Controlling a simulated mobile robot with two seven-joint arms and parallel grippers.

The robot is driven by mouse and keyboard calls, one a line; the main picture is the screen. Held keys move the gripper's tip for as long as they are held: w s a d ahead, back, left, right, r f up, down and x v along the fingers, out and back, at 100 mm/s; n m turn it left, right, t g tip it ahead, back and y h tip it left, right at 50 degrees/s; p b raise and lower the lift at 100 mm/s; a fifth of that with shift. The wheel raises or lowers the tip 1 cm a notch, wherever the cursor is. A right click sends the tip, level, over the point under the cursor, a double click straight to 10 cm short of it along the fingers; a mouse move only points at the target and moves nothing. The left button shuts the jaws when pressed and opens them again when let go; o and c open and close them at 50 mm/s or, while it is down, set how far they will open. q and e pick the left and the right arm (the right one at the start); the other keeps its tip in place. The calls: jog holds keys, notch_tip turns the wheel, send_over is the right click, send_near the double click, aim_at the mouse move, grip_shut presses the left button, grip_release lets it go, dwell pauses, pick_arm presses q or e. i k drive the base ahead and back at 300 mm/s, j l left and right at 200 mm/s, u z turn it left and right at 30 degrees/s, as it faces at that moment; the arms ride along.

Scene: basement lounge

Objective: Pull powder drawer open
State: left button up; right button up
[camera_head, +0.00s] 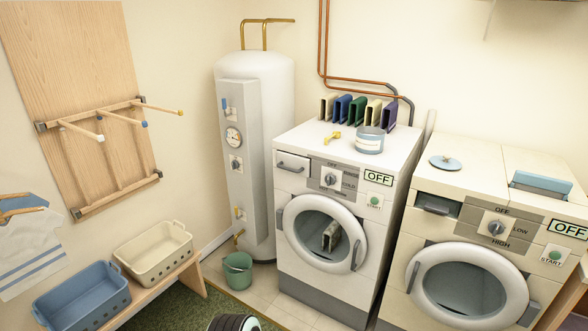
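The powder drawer (293,162) is a small white panel with a grey handle at the upper left of the left washing machine's front (365,225). It looks flush with the front, so closed. The machine's round door (324,234) is shut, with a grey and white item behind its glass. The display reads OFF.
A second machine (470,245) is at right. A water heater (255,150), green bucket (238,270) and bench with two baskets (152,254) are left. Floor before the machine is partly clear.

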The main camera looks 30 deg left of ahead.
aim_at(295, 164)
jog(key=i+j, duration=0.2)
jog(key=j, duration=0.2)
jog(key=i+j, duration=0.25)
jog(key=j, duration=0.15)
jog(key=i+j, duration=0.2)
jog(key=j, duration=0.2)
jog(key=i+j, duration=0.2)
jog(key=j, duration=0.2)
jog(key=i+j, duration=0.25)
jog(key=j, duration=0.2)
jog(key=i+j, duration=0.2)
jog(key=j, duration=0.2)
